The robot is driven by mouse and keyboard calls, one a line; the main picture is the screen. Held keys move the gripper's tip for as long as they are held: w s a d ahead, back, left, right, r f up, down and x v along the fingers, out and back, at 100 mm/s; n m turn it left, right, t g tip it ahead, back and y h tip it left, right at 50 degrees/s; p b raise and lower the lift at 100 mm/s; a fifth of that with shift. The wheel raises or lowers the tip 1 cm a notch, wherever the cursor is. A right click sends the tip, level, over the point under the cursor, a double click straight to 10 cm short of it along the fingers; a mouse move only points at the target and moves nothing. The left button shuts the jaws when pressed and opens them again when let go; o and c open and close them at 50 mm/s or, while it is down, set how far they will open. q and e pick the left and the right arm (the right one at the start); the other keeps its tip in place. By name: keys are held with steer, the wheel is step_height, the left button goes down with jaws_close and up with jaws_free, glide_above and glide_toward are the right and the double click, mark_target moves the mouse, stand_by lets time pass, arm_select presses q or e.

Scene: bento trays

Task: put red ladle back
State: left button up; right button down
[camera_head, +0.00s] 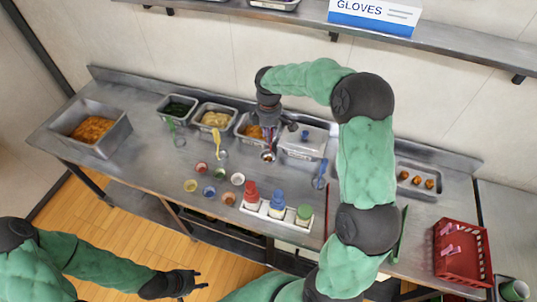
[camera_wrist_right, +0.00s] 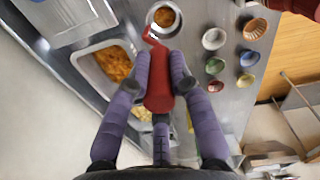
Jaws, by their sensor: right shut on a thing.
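My right gripper (camera_head: 268,134) is shut on the red ladle (camera_wrist_right: 158,92), with its purple fingers on both sides of the red handle in the right wrist view (camera_wrist_right: 158,62). The ladle's steel bowl shows orange food inside (camera_wrist_right: 165,18). In the head view the bowl (camera_head: 268,157) is over the counter, just in front of the tray of orange food (camera_head: 240,136). Whether the bowl touches the counter cannot be told. My left gripper (camera_head: 196,281) is open and empty, low in front of the counter.
A green ladle (camera_head: 178,138), yellow ladle (camera_head: 219,145) and blue ladle (camera_head: 320,180) lie by the trays. Small coloured bowls (camera_head: 221,174) and a bottle holder (camera_head: 262,212) stand in front. A lidded tray (camera_head: 302,150) stands right of the orange food; a red basket (camera_head: 462,265) is far right.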

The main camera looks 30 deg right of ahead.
glide_above(269, 155)
steer(key=shift+f+b, duration=0.45)
steer(key=shift+f, duration=3.2)
steer(key=c, duration=1.1)
jaws_free()
step_height(269, 155, up, 12)
steer(key=shift+s+a+r+p, duration=0.1)
steer(key=shift+s+p, duration=0.05)
steer(key=shift+p, duration=0.7)
